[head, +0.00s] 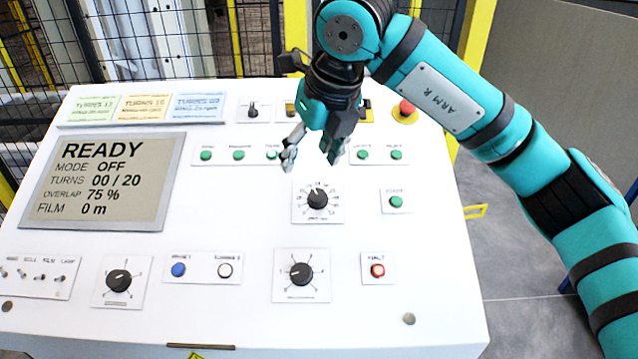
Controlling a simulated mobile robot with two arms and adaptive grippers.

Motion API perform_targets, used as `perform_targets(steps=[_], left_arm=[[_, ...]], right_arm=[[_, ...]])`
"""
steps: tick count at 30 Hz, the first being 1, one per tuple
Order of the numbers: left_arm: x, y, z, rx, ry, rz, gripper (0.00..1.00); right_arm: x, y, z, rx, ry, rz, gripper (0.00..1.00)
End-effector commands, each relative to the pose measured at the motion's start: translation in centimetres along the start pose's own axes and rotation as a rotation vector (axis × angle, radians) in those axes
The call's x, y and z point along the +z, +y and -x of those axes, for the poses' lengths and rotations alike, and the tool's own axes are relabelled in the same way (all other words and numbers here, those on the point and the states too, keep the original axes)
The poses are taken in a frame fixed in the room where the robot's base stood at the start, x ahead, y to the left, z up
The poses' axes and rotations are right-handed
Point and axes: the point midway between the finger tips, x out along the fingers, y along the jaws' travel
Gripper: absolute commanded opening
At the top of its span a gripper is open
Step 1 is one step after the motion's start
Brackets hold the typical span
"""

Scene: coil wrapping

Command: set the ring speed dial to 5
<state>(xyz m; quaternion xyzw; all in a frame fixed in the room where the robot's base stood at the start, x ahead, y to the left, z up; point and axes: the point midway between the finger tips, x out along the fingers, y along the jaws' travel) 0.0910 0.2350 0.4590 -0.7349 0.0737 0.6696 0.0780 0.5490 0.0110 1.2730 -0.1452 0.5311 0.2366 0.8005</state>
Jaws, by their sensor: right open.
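A white sloped control panel (240,235) carries several black dials. One dial (317,199) right of centre has a ring of small numbers, and its pointer is roughly upward. A second dial (300,274) is below it, and a third dial (118,281) is at lower left. The labels are too small to read, so I cannot tell which is the ring speed dial. My right gripper (311,157) is open and empty, fingers pointing down, apart from and just above the upper dial in the picture. My left gripper is out of view.
A display (105,180) reads READY, MODE OFF, TURNS 00 / 20. A red emergency button (405,110), green buttons (396,201), a red button (377,270), a blue button (178,269) and toggle switches (40,277) surround the dials. Yellow posts and fencing stand behind.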

Motion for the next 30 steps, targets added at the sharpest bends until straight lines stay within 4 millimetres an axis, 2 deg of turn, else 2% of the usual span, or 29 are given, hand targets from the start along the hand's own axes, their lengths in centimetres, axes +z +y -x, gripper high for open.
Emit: perform_targets(steps=[1,4,8,15,24,30], left_arm=[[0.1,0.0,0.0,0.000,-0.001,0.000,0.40],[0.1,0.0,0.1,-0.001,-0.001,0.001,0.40],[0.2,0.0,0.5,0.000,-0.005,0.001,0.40],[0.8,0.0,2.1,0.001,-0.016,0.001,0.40],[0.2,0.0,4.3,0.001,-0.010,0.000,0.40],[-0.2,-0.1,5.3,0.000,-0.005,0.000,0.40]], right_arm=[[0.1,-1.4,1.0,-0.072,0.006,-0.017,0.58],[0.1,-2.9,1.7,-0.145,0.018,-0.040,0.58],[0.0,-3.2,0.8,-0.155,0.025,-0.044,0.58],[-0.1,-3.8,-3.8,-0.150,0.027,-0.042,0.58],[-0.2,-4.7,-10.2,-0.148,0.027,-0.042,0.58],[-0.3,-5.2,-13.5,-0.147,0.024,-0.041,0.58]])
